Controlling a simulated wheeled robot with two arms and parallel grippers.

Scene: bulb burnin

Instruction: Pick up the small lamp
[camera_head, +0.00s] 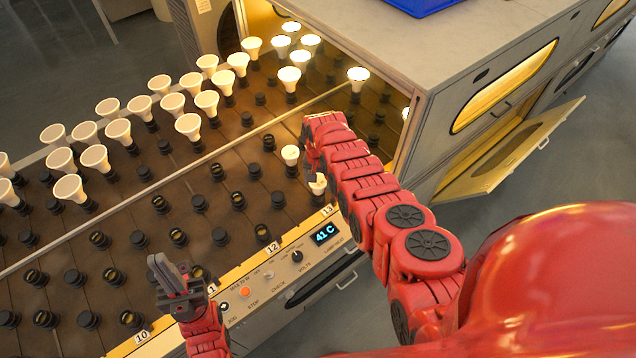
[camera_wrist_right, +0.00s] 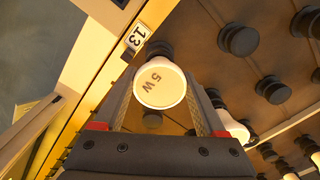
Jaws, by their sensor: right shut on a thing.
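A small pale lamp (camera_head: 317,185) is at the front edge of the rack near label 13, partly hidden by my right gripper (camera_head: 313,172) in the head view. In the right wrist view the small lamp (camera_wrist_right: 160,85), its round face marked "5 W", sits between the two fingers of my right gripper (camera_wrist_right: 163,108), which is shut on it. A dark socket shows just behind the lamp; I cannot tell whether the lamp is still seated. Another small lamp (camera_head: 290,154) stands just behind, also in the wrist view (camera_wrist_right: 235,130). My left gripper (camera_head: 168,268) is over the front left edge, apparently empty, fingers close together.
The rack has many dark sockets, with rows of larger cone lamps (camera_head: 188,125) at the back and left. Lit lamps (camera_head: 358,74) stand by the oven opening. A control panel (camera_head: 285,262) reading 41 C runs along the front. An open oven door (camera_head: 510,150) juts out at right.

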